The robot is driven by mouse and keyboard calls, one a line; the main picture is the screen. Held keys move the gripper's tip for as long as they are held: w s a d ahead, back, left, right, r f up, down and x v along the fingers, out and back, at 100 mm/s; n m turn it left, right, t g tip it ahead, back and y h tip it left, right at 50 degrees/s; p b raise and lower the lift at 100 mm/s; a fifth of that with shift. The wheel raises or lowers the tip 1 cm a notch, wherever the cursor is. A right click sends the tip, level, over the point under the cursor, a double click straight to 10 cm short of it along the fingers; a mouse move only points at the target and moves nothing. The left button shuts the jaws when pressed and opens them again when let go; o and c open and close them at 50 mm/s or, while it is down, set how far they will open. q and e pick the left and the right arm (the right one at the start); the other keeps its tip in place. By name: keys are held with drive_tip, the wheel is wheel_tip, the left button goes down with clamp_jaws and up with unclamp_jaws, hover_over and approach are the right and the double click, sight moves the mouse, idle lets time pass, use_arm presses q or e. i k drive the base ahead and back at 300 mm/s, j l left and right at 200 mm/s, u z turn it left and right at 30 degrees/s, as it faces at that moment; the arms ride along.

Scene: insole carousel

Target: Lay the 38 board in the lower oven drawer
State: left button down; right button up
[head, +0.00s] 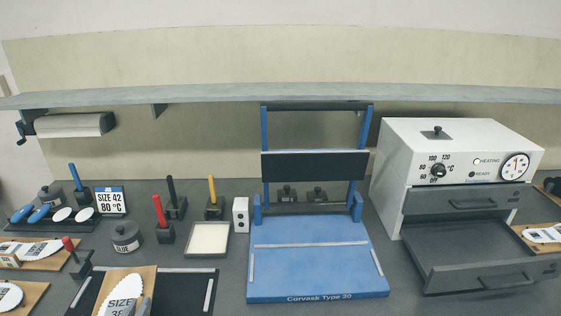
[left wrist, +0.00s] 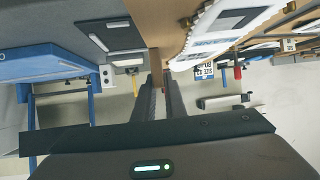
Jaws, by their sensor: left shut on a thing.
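The 38 board (head: 148,275) is a brown board with a white insole marked "SIZE 38", at the bottom left of the head view. My left gripper (head: 145,306) is shut on its near edge, and only the finger tips show there. In the left wrist view the fingers (left wrist: 160,88) pinch the edge of the brown board (left wrist: 160,30). The board is over the black mat (head: 195,291); I cannot tell whether it touches it. The lower oven drawer (head: 455,267) is pulled out and looks empty. My right gripper is out of view.
The white oven (head: 405,160) stands at the right, with its upper drawer (head: 465,203) just above the lower one. The blue press (head: 310,270) stands open between the mat and the oven. Stamps, a glue pot (head: 125,237) and other boards (head: 35,255) crowd the left.

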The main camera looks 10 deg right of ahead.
sight(469, 248)
drive_tip(key=j+z, duration=0.25)
drive_tip(key=z, duration=0.15)
drive_tip(key=i+j+z, duration=0.1)
drive_tip(key=j+z, duration=0.45)
drive_tip(key=z, duration=0.25)
drive_tip(key=j+z, duration=0.25)
drive_tip(key=z, duration=0.15)
